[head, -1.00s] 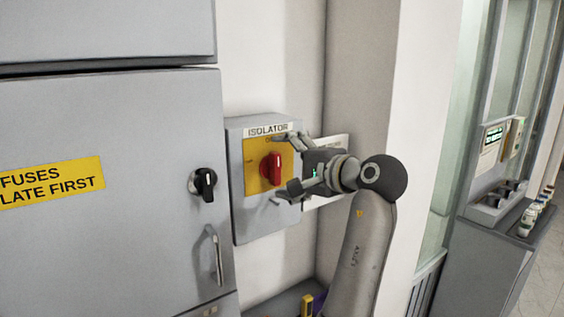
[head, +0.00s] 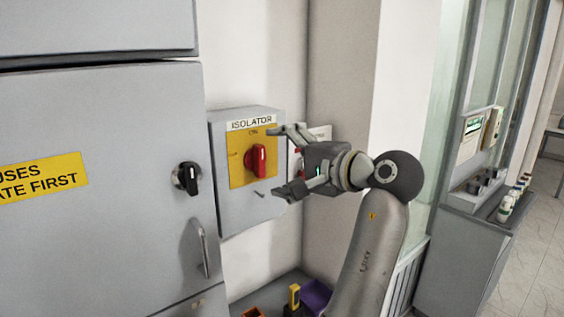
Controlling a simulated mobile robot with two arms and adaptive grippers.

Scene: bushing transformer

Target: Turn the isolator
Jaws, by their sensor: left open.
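The isolator is a grey wall box (head: 232,200) labelled ISOLATOR, with a yellow plate and a red rotary handle (head: 257,159). The handle stands upright, in line with the ON mark above it. My left gripper (head: 272,161) is open and empty, just right of the handle. Its upper finger is near the box's upper right and its lower finger near the lower right side, pointing left. The fingers appear apart from the handle; their exact distance to the box is hard to tell.
A large grey cabinet (head: 110,230) with a black knob (head: 187,178), a bar handle (head: 201,248) and a yellow fuse label stands left. A wall corner is behind my arm. Below lie a yellow-black tool (head: 294,297) and a purple bin (head: 316,295). A grey console (head: 460,260) stands right.

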